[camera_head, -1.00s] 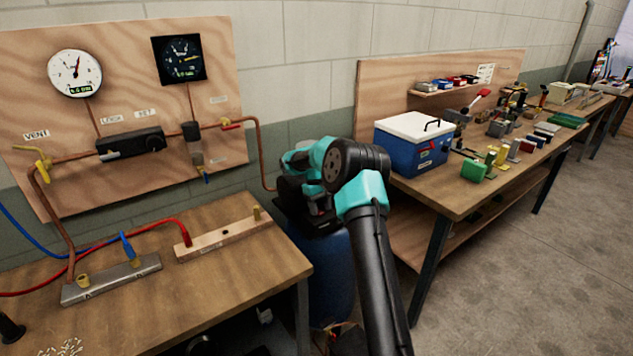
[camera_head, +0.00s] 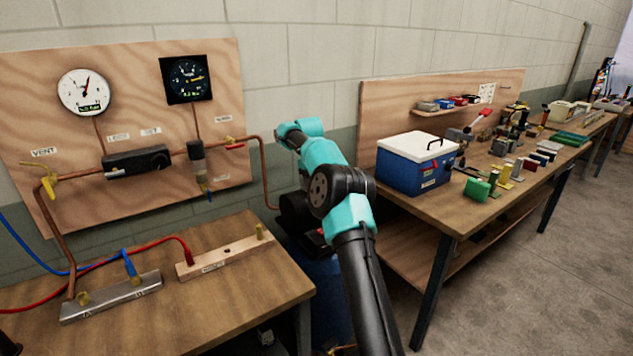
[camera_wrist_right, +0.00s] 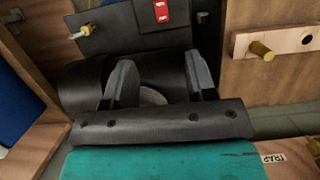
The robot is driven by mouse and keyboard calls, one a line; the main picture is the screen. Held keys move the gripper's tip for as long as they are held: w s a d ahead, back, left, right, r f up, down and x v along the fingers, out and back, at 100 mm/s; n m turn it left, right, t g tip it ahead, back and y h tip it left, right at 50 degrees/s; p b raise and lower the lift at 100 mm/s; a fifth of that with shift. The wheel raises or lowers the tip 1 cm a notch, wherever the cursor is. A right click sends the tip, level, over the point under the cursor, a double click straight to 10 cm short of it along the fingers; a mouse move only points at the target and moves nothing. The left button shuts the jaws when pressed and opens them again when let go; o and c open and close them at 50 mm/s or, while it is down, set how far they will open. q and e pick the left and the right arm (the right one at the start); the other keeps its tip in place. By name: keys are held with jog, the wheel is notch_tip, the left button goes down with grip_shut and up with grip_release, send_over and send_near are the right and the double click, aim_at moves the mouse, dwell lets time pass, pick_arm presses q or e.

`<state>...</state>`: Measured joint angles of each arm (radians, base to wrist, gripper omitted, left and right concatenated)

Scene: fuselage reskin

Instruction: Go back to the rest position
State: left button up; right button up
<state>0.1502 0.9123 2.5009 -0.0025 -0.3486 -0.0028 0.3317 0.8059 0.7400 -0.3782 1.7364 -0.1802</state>
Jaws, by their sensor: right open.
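My right arm (camera_head: 362,285) comes in from the bottom of the head view and bends at a black and teal joint beside the left bench. Its upper teal part reaches up and left in front of the wall. I cannot make out its fingertips in the head view. In the right wrist view my right gripper (camera_wrist_right: 160,84) is open, its two grey fingers apart with nothing held between them. Behind the fingers are a dark rounded body and a dark panel with a red switch (camera_wrist_right: 161,11). My left gripper does not show.
The left bench (camera_head: 225,305) carries a metal manifold (camera_head: 112,297) with hoses and a wooden rail (camera_head: 222,257) close to my arm. A gauge board (camera_head: 75,135) stands behind. A blue drum (camera_head: 328,275) is below my arm. A blue-white cooler (camera_head: 415,165) stands on the right bench.

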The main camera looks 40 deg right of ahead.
jog(key=shift+w+r, duration=0.1)
jog(key=shift+r, duration=0.45)
